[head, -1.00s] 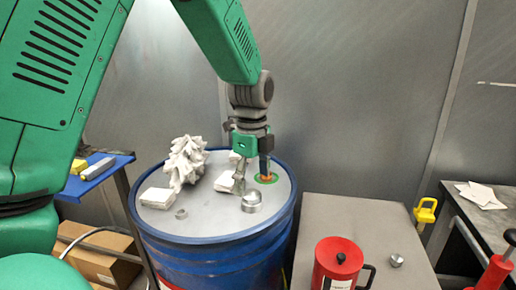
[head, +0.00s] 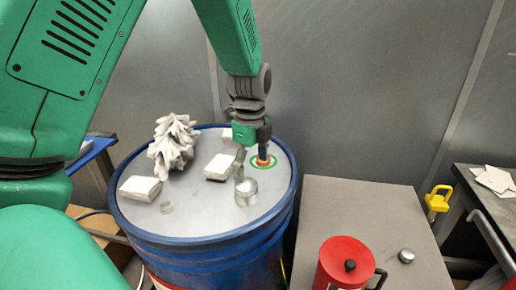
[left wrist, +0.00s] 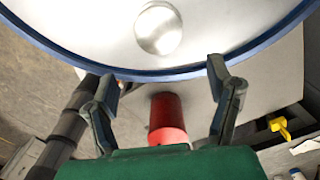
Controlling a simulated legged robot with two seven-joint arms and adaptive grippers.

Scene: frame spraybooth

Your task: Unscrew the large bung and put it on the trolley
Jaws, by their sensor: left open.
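The large bung (head: 246,190) is a silver cylinder standing on the grey lid of the blue drum (head: 215,238). In the left wrist view it is a bright round disc (left wrist: 158,28) beyond the fingertips. My left gripper (head: 252,166) points down over the lid, just behind the bung. In the wrist view its two fingers (left wrist: 160,76) are spread wide with nothing between them. I cannot tell how the bung sits in the lid. The trolley (head: 345,205) has a plain grey top and stands right of the drum. My right gripper is not in view.
A green ring with an orange centre (head: 263,162) is behind the bung. White crumpled rags (head: 173,145), white pads (head: 140,188) and a small ring (head: 166,207) lie on the lid. A red can (head: 343,262) and a small silver cap (head: 406,256) are on the trolley; its back is clear.

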